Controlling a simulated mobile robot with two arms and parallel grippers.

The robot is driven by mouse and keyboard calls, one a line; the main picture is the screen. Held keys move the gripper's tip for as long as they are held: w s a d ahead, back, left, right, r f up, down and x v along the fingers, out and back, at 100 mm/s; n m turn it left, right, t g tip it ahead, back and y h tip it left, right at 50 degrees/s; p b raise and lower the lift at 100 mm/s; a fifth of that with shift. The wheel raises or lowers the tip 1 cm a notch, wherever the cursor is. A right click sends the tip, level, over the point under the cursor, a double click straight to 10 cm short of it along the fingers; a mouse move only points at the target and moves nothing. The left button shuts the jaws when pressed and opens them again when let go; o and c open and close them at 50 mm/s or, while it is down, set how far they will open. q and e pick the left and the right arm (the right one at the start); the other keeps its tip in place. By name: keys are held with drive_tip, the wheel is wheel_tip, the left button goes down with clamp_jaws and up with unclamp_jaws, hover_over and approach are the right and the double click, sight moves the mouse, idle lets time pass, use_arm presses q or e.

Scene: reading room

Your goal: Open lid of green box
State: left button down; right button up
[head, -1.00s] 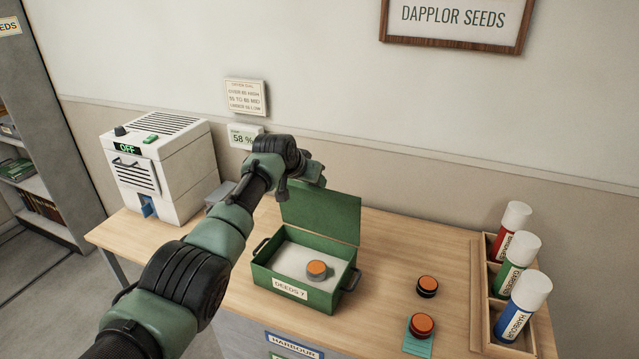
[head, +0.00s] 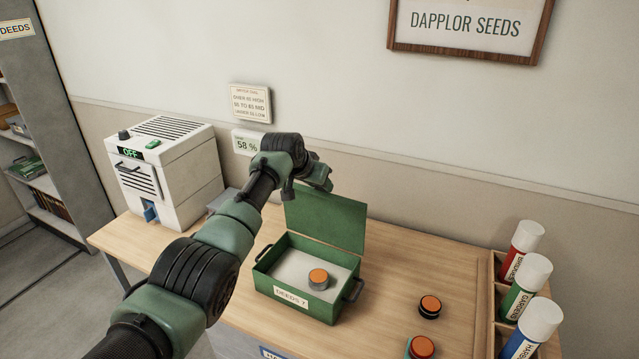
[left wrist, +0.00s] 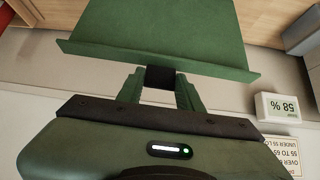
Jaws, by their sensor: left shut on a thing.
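The green box (head: 284,299), labelled DEEDS 7, stands on the wooden desk with its lid (head: 325,222) raised roughly upright at the back. Inside on a pale lining sits a grey round piece with an orange top (head: 318,280). In the left wrist view my left gripper (left wrist: 160,84) is shut on a dark piece at the edge of the green lid (left wrist: 160,45). My right gripper does not show.
A white machine reading OFF (head: 180,168) stands at the desk's left. Two orange-topped pieces (head: 429,306) (head: 422,346) lie right of the box. A wooden rack (head: 482,330) holds three white-capped tubes (head: 525,275) farther right. The wall is close behind.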

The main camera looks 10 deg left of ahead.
use_arm(q)
drive_tip(key=shift+f, duration=0.15)
idle(0.7)
drive_tip(key=c, duration=0.9)
unclamp_jaws()
drive_tip(key=shift+s, duration=0.1)
drive_tip(key=shift+b+v, duration=1)
drive_tip(key=shift+v, duration=2.95)
